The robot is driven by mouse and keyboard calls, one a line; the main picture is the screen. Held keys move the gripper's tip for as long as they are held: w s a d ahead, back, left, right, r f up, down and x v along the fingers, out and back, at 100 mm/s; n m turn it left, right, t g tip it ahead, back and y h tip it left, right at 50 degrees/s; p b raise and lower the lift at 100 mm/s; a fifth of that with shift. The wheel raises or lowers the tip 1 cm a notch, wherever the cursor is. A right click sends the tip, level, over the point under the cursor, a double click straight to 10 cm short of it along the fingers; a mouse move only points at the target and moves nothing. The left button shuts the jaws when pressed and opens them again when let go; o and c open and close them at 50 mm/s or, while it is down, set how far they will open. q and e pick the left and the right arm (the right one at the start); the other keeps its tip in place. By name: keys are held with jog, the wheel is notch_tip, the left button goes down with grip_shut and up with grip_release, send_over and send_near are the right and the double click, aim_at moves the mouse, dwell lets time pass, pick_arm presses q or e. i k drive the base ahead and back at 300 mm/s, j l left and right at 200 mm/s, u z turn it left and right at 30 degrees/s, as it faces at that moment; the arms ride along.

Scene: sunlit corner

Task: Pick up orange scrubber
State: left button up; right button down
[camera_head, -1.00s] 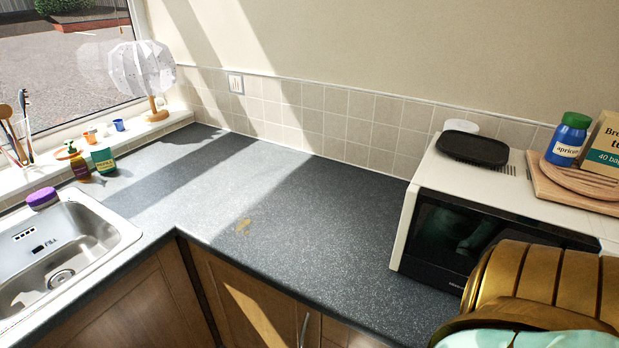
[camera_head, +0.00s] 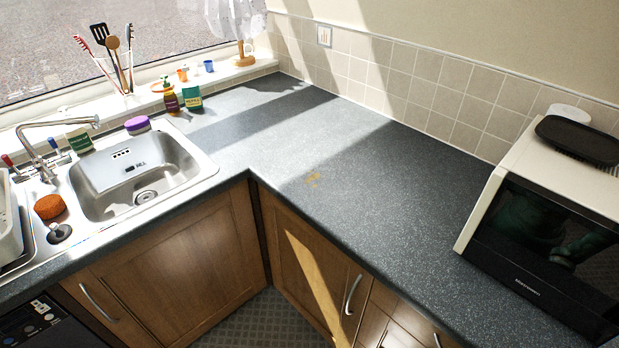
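The orange scrubber (camera_head: 50,207) is a small, rounded, brownish-orange thing. It sits at the left of the picture on the steel sink's ledge (camera_head: 92,222), left of the basin and just behind a dark round plug or drain piece (camera_head: 59,232). Nothing covers it. Neither of my grippers shows in this view, so I see nothing touching the scrubber.
A chrome tap (camera_head: 48,150) rises behind the scrubber. A white rack or tub (camera_head: 8,225) stands at the left edge. A purple-lidded tub (camera_head: 137,125), a pump bottle (camera_head: 170,98) and a green box (camera_head: 192,98) stand beyond the basin. The worktop (camera_head: 370,195) is mostly bare up to the microwave (camera_head: 540,225).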

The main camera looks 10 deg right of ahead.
aim_at(50, 206)
jog(key=u, duration=0.9)
